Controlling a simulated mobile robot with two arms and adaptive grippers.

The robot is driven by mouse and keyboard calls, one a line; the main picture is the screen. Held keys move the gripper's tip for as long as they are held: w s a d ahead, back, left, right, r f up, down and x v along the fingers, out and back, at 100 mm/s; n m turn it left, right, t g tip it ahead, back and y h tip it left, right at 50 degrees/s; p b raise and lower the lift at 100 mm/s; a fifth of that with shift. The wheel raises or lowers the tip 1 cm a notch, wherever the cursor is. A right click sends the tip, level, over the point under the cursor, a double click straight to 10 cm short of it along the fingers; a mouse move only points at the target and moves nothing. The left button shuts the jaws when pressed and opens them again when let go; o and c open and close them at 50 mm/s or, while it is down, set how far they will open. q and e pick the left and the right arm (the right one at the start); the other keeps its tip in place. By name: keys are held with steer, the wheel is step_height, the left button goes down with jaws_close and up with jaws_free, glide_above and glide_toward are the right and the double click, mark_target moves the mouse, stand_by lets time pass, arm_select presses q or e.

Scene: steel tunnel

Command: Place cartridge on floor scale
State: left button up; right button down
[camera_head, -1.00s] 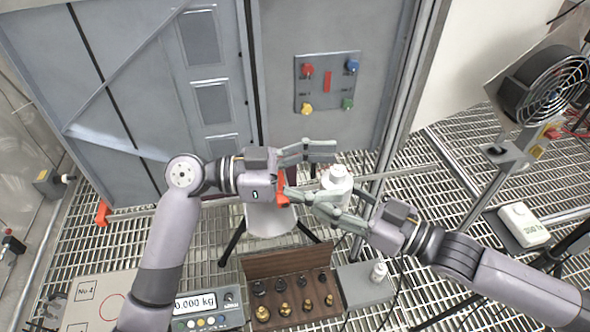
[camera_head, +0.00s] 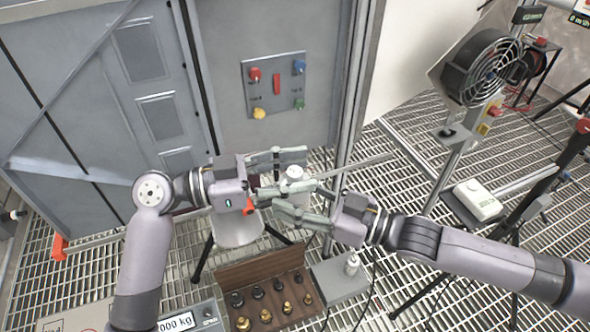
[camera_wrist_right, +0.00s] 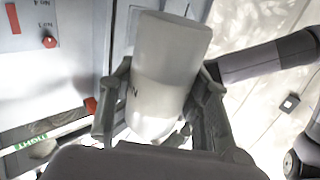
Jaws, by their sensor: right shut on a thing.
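The white cylindrical cartridge (camera_head: 294,177) is held in the air by my right gripper (camera_head: 305,203); it also shows large between its fingers in the right wrist view (camera_wrist_right: 168,75). My left gripper (camera_head: 282,171) comes in from the left, its fingers apart around or beside the cartridge; I cannot tell whether they touch it. A scale display (camera_head: 178,322) reading in kg sits at the bottom left, partly hidden by my left arm and cut by the frame edge. A pale plate (camera_head: 75,318) lies beside it, mostly out of frame.
A wooden case (camera_head: 250,268) of weights and a grey block with a small white bottle (camera_head: 352,264) stand in front. A button panel (camera_head: 275,85) is behind. A fan (camera_head: 485,70) stands right. Grating floor shows between.

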arm_select(q)
steer(key=shift+s+d, duration=0.15)
steer(key=shift+s, duration=0.15)
jaws_close()
arm_select(e)
steer(key=shift+w+r, duration=0.15)
steer(key=shift+w, duration=0.05)
steer(key=shift+w+d, duration=0.1)
arm_select(q)
steer(key=shift+r, duration=0.2)
arm_select(e)
steer(key=c, duration=1.2)
jaws_free()
arm_select(q)
steer(key=shift+w, duration=0.15)
arm_select(e)
steer(key=o, duration=0.4)
steer(key=shift+s, duration=0.2)
